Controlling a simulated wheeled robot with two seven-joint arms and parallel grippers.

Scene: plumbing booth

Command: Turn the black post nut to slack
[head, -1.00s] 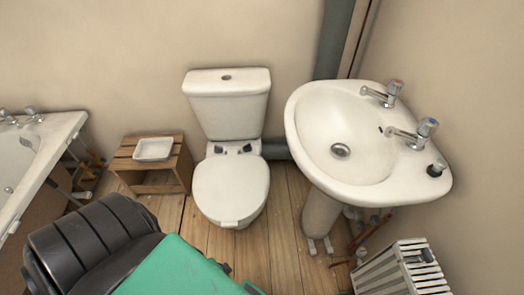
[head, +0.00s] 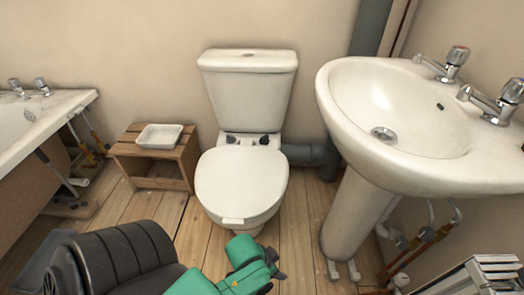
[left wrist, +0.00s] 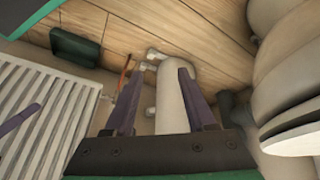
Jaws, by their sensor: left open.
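No part can be clearly made out as the black post nut. Two small black fittings, a left one (head: 232,139) and a right one (head: 264,140), sit behind the closed seat of the white toilet (head: 242,185). My left gripper (head: 276,268) is low in front of the toilet, apart from it, with its fingers small and dark in the head view. In the left wrist view its two fingers (left wrist: 161,75) are spread with nothing held between them. The basin pedestal (left wrist: 171,105) shows beyond them. My right gripper is not seen.
The basin (head: 400,130) with two taps stands at the right on its pedestal, with pipes beside it. A white radiator (left wrist: 40,105) is at the left of the wrist view. A wooden stool (head: 185,160) with a white dish (head: 160,136) stands between bath (head: 60,120) and toilet.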

